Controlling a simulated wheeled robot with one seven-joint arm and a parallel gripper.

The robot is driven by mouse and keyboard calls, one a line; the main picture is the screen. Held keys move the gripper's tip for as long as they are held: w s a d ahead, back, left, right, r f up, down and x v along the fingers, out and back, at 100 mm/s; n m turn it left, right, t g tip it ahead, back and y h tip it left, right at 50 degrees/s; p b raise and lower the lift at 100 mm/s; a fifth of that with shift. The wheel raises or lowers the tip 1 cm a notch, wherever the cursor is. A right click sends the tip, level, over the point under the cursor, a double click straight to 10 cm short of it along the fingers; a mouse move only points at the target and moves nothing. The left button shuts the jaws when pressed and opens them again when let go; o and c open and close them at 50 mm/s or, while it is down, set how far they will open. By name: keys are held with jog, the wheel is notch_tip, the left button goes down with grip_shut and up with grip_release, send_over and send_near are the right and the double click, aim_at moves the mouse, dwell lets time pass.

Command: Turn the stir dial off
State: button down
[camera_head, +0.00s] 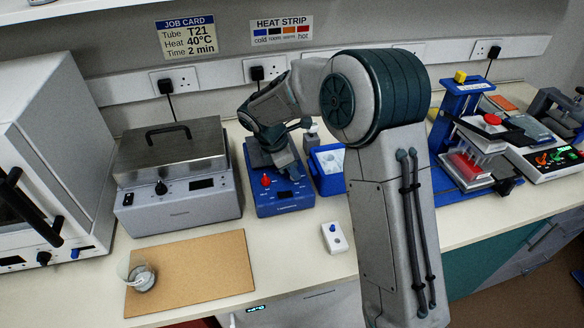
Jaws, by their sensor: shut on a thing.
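A blue stirrer unit (283,205) stands on the bench in the middle of the view, with a small dark display on its front. A red knob (265,181) shows on its left side, clear of my gripper. My gripper (291,173) points down over the right part of the unit, beside the red knob. It is shut on what appears to be the stir dial, which the fingers hide. I cannot make out the dial's pointer or setting.
A grey lidded bath (175,198) stands close on the left. A blue box (329,183) stands close on the right.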

jog(key=c, duration=1.2)
grip_release()
jog(key=shift+a, duration=0.1)
jog(key=shift+c, duration=0.2)
jog(key=shift+r, duration=0.1)
jog(key=b+v, duration=0.1)
jog(key=v, duration=1.2)
jog(key=shift+r, duration=0.3)
